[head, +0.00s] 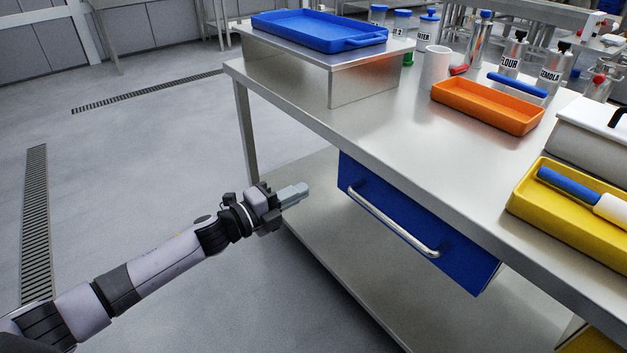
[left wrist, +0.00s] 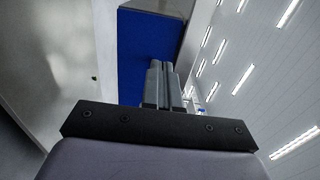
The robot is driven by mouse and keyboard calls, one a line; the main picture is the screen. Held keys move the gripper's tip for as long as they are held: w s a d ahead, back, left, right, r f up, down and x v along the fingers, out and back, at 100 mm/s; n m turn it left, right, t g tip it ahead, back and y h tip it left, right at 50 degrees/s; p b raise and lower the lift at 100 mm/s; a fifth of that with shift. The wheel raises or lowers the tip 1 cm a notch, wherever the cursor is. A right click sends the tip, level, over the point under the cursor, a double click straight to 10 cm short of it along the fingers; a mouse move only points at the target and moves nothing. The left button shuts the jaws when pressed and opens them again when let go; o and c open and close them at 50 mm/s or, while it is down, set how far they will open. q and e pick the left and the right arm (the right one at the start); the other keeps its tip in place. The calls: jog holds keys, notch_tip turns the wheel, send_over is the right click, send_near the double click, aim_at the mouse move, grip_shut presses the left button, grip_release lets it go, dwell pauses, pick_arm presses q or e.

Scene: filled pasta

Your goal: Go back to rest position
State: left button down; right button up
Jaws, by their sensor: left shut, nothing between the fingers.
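My left gripper (head: 294,194) is shut and empty. In the head view it is in the air to the left of the blue drawer (head: 372,207) under the steel table, apart from its metal handle (head: 392,222). The left wrist view shows the two grey fingers (left wrist: 163,82) together, with a blue panel (left wrist: 147,50) behind them. My right gripper is in neither view.
The steel table (head: 400,131) carries a raised shelf with a blue tray (head: 318,31), an orange tray (head: 488,106), a yellow tray (head: 560,216), and labelled canisters (head: 511,56). A lower shelf (head: 330,235) is under the table. The floor (head: 140,150) at left is clear.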

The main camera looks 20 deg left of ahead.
pick_arm(q)
jog(key=s+f+n+g+y, duration=0.2)
jog(key=s+f+n+y, duration=0.35)
jog(key=s+n, duration=0.75)
jog(key=s+f+n+g+y, duration=0.25)
jog(key=s+f+n, duration=0.7)
jog(key=s, duration=0.55)
notch_tip(320, 180, up, 16)
jog(key=s+a+p, duration=0.1)
jog(key=a+p, duration=0.1)
jog(key=p, duration=1.8)
jog(key=shift+s+a+r+n+t+y, duration=0.15)
jog(key=shift+s+n+t+y, duration=0.05)
jog(key=shift+n+t+y, duration=0.2)
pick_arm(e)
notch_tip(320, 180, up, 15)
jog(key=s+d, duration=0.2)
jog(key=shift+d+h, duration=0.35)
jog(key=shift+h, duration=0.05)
